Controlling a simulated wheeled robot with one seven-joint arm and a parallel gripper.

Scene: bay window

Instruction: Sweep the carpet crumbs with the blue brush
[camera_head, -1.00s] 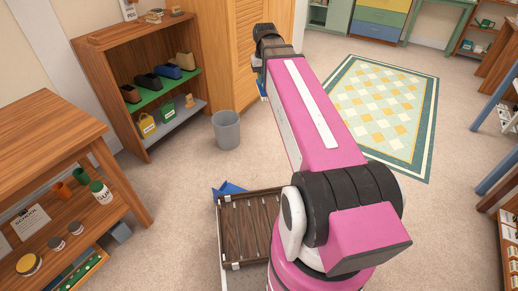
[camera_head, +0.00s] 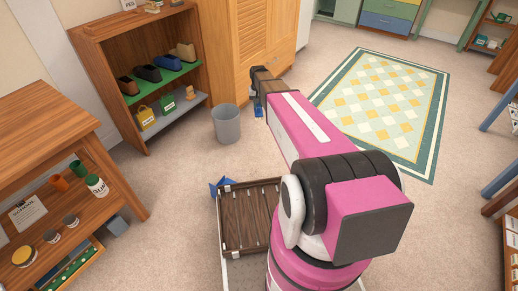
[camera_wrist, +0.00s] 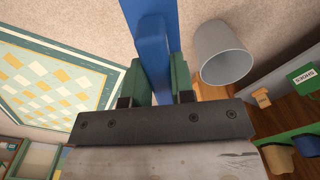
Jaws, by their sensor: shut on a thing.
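The blue brush (camera_wrist: 151,45) is held in my gripper (camera_wrist: 155,85). In the wrist view its blue handle runs between the two green fingers and out past the top edge; its bristles are not visible. In the head view a small blue part of the brush (camera_head: 258,109) shows under the end of my arm, beside the grey bin. My gripper is mostly hidden there. The beige carpet (camera_head: 180,190) covers the floor. I cannot make out any crumbs on it in either view.
A grey bin (camera_head: 226,126) stands close left of my gripper. A wooden shelf (camera_head: 138,88) with several coloured bins is behind it. A patterned rug (camera_head: 385,105) lies to the right. A wooden table (camera_head: 45,125) stands at left. A blue object (camera_head: 217,187) shows beside a brown tray (camera_head: 246,212).

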